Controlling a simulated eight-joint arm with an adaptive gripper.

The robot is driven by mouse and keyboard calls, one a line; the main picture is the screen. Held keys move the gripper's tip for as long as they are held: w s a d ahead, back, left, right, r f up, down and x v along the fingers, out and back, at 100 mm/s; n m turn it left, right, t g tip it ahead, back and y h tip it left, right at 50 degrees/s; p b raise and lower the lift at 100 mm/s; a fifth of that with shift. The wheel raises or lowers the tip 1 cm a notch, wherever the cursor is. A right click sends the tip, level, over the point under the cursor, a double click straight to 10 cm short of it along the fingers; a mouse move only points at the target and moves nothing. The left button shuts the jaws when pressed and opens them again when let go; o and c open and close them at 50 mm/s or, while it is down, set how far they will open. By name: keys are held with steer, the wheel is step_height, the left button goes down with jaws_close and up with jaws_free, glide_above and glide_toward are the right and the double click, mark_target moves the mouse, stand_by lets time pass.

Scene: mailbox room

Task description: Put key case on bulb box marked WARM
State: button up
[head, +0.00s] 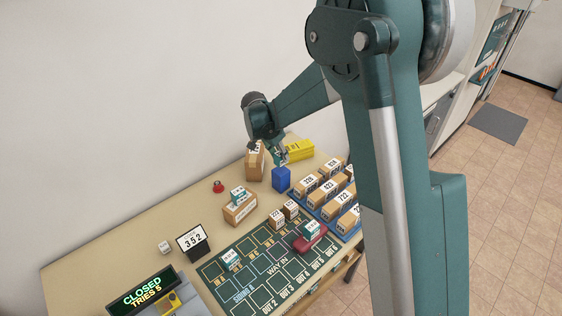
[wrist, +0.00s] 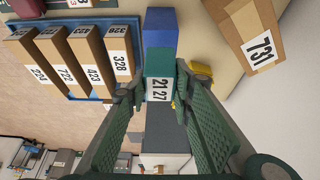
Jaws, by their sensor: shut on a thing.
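My gripper (head: 281,156) is shut on a small teal block with a white label (wrist: 159,62). The label reads 21 27 in the wrist view. It is held near the blue box (head: 281,179), which also shows just past the block in the wrist view (wrist: 161,24); whether they touch is unclear. A red case-like thing (head: 316,243) lies at the mat's right side with a teal-and-white block on it. No WARM marking is legible, and I cannot tell for sure which thing is the key case or the bulb box.
A tall carton (head: 255,162), marked 731 in the wrist view (wrist: 262,48), and a yellow object (head: 299,150) stand close to my gripper. Numbered cartons fill blue trays (head: 327,216) at right. A dark marked mat (head: 262,266) covers the front; table by the wall is mostly clear.

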mark_target(281, 160)
steer(key=shift+f, duration=1.85)
steer(key=shift+f, duration=0.2)
steer(key=o, duration=0.9)
steer(key=shift+r, duration=0.25)
steer(key=shift+v, duration=5.95)
